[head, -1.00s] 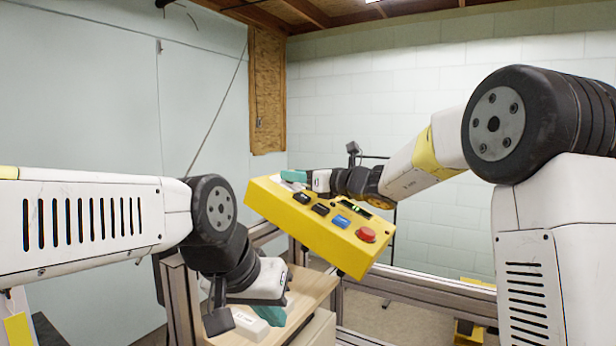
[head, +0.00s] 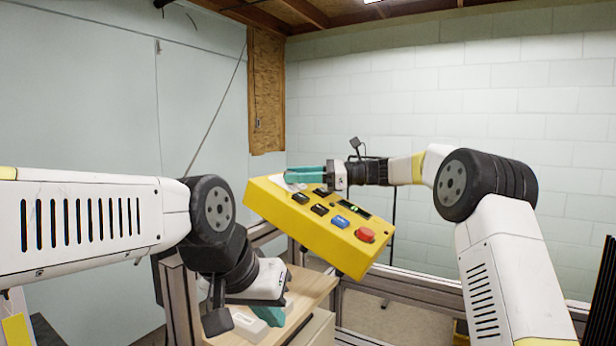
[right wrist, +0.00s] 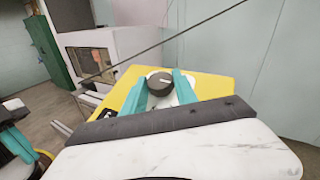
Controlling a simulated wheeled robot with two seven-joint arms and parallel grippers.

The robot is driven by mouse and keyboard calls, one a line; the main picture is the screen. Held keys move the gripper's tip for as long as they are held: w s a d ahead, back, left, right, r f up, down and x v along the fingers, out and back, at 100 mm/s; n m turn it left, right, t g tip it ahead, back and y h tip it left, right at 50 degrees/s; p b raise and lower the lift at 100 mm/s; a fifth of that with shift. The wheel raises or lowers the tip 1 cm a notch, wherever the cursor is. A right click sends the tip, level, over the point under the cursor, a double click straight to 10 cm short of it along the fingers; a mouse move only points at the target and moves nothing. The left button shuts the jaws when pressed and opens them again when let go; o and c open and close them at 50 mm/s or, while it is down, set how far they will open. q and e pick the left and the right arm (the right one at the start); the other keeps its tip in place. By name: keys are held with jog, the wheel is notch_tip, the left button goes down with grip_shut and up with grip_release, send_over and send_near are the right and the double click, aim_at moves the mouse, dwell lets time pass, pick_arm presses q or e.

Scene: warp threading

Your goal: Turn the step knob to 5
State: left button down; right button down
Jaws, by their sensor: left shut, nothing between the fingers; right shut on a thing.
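A yellow control box (head: 275,205) hangs tilted in the middle of the head view. It carries dark buttons, a blue button (head: 340,221), a red button (head: 365,235) and a small dark display (head: 354,208) with a green mark. My right gripper (head: 290,178) is at the box's upper left end. In the right wrist view its teal fingers (right wrist: 162,92) are shut on the dark round step knob (right wrist: 160,83), one on each side. The knob has a light pointer line; its number is too small to read. My left gripper (head: 272,316) is low, below the box, shut and empty.
A wooden table (head: 300,285) stands under the box, with a white block (head: 250,325) beside my left gripper. Metal frame rails (head: 420,290) run behind and to the right. A thin dark cable (right wrist: 180,33) crosses the right wrist view.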

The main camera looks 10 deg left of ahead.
jog(key=shift+w+r+n+g, duration=0.1)
jog(key=shift+n+g, duration=0.6)
jog(key=c, duration=1)
grip_release()
jog(key=shift+o, duration=0.2)
jog(key=v, duration=0.8)
jog(key=shift+a, duration=0.1)
